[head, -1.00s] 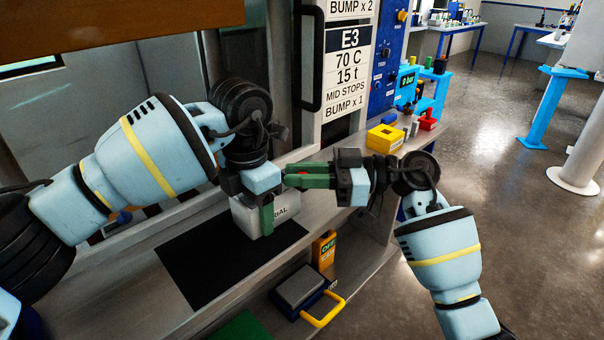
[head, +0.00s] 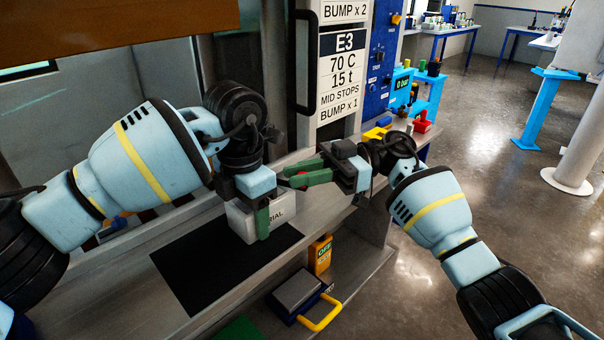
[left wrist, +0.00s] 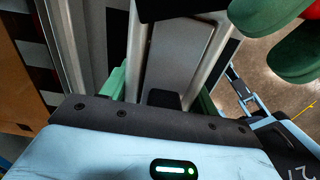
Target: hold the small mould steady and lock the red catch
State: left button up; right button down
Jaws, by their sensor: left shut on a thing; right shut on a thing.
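The small mould (head: 243,224) is a pale grey block with a partly covered label, at the back edge of a black mat. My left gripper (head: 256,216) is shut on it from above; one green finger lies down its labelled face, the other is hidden. The mould's grey top shows between the fingers in the left wrist view (left wrist: 180,62). My right gripper (head: 302,175) comes in from the right above the mould, its green fingers shut on the red catch (head: 300,174). Only a little red shows, and the catch's position is unclear.
The black mat (head: 205,275) is otherwise bare on the grey bench. An orange box (head: 320,254) and a block with a yellow handle (head: 318,312) sit on a lower shelf. A yellow block (head: 374,134) and red holder (head: 423,122) stand further back.

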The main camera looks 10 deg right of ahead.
jog(key=shift+f, duration=0.1)
jog(key=c, duration=1.3)
grip_release()
jog(key=shift+c, duration=0.2)
jog(key=shift+d, duration=0.1)
jog(key=v, duration=1.2)
jog(key=shift+c, duration=0.2)
